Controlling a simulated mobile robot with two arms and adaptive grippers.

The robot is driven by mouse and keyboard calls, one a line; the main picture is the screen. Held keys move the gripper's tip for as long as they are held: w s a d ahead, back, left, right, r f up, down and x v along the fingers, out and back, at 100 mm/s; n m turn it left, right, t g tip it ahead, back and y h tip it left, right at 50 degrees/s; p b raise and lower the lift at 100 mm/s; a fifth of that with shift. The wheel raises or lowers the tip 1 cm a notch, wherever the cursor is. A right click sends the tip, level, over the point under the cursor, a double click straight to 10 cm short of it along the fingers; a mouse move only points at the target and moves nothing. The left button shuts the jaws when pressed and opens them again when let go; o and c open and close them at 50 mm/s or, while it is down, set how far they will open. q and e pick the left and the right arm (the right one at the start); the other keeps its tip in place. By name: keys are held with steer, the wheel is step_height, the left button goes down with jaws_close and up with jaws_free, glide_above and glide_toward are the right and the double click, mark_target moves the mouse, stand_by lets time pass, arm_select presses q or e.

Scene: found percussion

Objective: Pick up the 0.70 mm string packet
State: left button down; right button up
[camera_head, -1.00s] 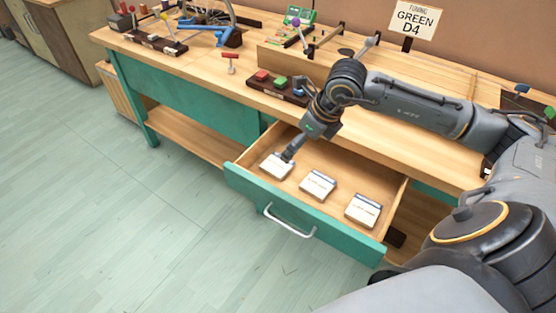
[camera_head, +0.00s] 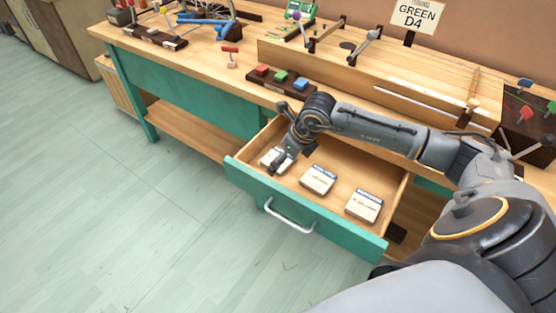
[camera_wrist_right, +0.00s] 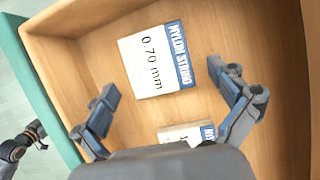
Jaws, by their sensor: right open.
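Three flat white and blue string packets lie in the open drawer (camera_head: 340,165). The leftmost one, the 0.70 mm string packet (camera_head: 267,154), is partly hidden by my right gripper (camera_head: 280,160). In the right wrist view, the packet (camera_wrist_right: 155,62) shows "0.70 mm" and "NYLON STRING" and lies flat on the drawer floor. My right gripper (camera_wrist_right: 170,103) is open and empty, its fingers spread wide. The packet shows ahead of the fingertips, between their lines, with no contact visible. Part of a dark jointed arm, likely my left, shows at the lower left of the wrist view.
The middle packet (camera_head: 318,179) and right packet (camera_head: 364,205) lie apart in the drawer. The teal drawer front (camera_head: 300,215) and wooden side walls bound the space. The workbench (camera_head: 200,68) behind bears a block with coloured buttons (camera_head: 280,78).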

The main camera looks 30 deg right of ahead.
steer(key=c, duration=1)
steer(key=shift+c, duration=0.2)
